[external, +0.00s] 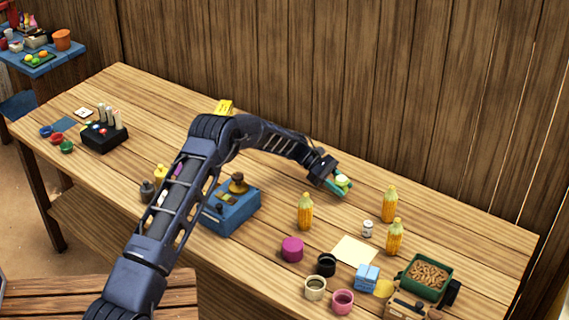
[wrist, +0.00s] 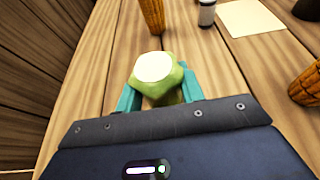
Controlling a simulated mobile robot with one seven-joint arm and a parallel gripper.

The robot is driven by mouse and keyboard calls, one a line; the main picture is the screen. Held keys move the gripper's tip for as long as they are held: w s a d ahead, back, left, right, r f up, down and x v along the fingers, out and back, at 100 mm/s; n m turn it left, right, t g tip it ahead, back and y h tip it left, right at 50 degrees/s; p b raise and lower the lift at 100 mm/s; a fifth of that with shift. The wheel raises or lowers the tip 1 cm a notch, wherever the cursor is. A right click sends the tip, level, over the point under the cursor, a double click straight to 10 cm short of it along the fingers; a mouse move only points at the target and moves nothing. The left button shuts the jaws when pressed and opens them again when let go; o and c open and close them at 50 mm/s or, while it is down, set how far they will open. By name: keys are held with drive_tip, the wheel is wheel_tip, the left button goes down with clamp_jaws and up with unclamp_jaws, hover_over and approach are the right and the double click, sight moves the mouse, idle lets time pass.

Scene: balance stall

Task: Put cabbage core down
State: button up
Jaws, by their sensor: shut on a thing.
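My gripper (external: 336,188) has teal fingers and is shut on the cabbage core (external: 343,180), a light green piece with a pale, flat end. In the wrist view, the cabbage core (wrist: 154,72) sits between the two teal fingers of my gripper (wrist: 160,90), its white end facing up. Wooden table shows around it. I cannot tell whether its underside touches the table or is a little above it. Its lower part is hidden by the gripper body in the wrist view.
Corn cobs stand nearby: one (external: 305,212) to the front left, others (external: 389,204) (external: 395,237) to the right. A small white jar (external: 367,229), a pale yellow sheet (external: 354,250) and a magenta pot (external: 292,249) lie in front. A blue scale (external: 231,208) stands left. Bare table surrounds the gripper.

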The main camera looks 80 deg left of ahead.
drive_tip(key=shift+f, duration=1.5)
drive_tip(key=shift+f, duration=0.1)
drive_tip(key=o, duration=1)
